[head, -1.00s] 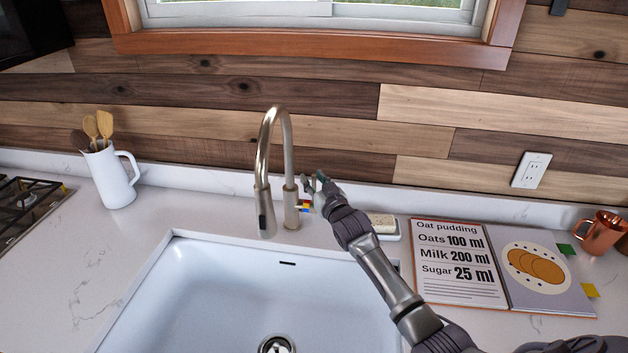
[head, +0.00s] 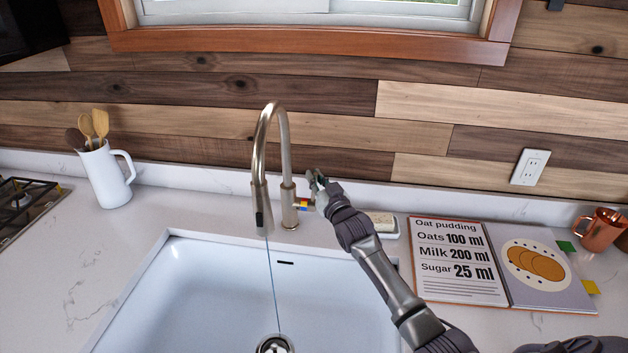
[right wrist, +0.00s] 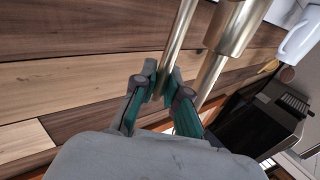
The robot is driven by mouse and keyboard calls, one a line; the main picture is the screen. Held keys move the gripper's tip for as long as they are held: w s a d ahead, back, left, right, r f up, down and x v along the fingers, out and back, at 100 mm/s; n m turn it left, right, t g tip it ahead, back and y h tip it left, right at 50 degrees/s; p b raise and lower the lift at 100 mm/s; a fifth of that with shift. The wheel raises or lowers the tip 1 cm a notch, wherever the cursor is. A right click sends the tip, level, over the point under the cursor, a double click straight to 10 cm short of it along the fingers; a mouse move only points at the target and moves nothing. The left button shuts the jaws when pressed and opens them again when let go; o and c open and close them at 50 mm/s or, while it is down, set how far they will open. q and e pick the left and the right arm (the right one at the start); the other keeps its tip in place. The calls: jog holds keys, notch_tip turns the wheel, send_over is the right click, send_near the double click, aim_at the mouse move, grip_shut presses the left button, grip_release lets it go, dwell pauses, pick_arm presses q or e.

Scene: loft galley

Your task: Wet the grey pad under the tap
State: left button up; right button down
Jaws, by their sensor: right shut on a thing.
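The tap (head: 281,150) is a tall brushed-metal arch behind the white sink (head: 210,290). A thin stream of water (head: 272,290) runs from its spout to the drain. My right gripper (head: 316,182) is just right of the tap's base, shut on the tap's lever. In the right wrist view the green-edged fingers (right wrist: 168,90) close around the lever (right wrist: 178,45), a thin metal rod. I see no grey pad in either view. My left gripper is not in view.
A pale block in a dish (head: 383,223) lies behind my right arm. An open recipe book (head: 460,262) and copper mug (head: 600,232) stand right. A white jug of utensils (head: 106,175) and a hob (head: 22,205) are left. The counter left of the sink is clear.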

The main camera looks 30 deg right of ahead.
jog(key=c, duration=1.2)
grip_release()
jog(key=shift+s, duration=0.1)
jog(key=s, duration=1.1)
jog(key=shift+s+a+f, duration=0.35)
jog(key=shift+s, duration=0.05)
